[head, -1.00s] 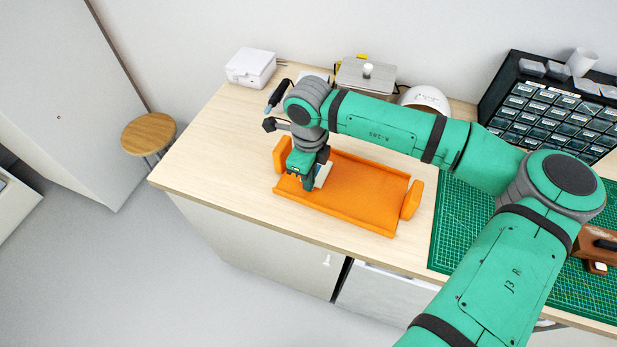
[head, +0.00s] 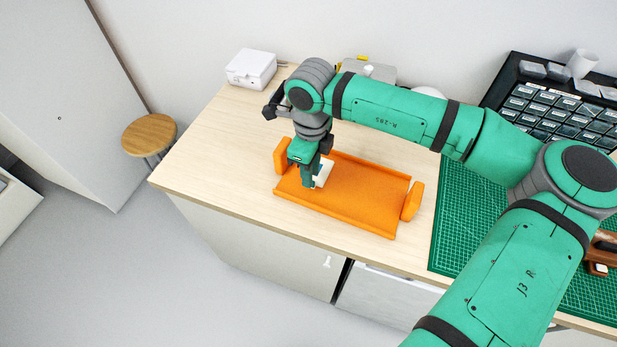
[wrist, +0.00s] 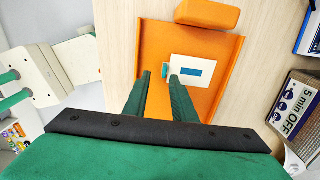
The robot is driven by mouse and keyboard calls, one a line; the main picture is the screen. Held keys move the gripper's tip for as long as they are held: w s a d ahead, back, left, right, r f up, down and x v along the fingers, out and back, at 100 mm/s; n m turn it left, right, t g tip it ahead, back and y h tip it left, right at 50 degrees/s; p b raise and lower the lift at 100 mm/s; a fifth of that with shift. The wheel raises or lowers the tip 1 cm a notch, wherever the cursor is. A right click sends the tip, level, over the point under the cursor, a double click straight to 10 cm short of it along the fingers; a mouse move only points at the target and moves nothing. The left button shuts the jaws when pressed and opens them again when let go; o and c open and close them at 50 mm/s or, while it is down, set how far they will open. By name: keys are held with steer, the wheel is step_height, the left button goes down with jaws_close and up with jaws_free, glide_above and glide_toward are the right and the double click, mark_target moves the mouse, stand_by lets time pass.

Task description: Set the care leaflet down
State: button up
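The care leaflet (head: 324,172) is a small white piece at the left part of the orange tray (head: 365,203), partly hidden behind my gripper. In the wrist view the leaflet (wrist: 204,71) is a white card with a blue rectangle. It appears to lie on the orange floor, and a light blue piece shows at its left end. My gripper (head: 309,178) points down over the tray's left end. In the wrist view my gripper's fingertips (wrist: 160,76) stand apart, with the right finger overlapping the card's left part. I see no grip on the leaflet.
Raised orange blocks stand at the tray's ends (head: 412,200). A white box (head: 251,69) stands at the back left. A green cutting mat (head: 463,225) and a black drawer organizer (head: 545,110) are on the right. The bench left of the tray is clear.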

step_height(320, 180, up, 8)
steer(key=shift+a, duration=0.25)
steer(key=shift+w+d+r, duration=0.1)
stand_by(0.4)
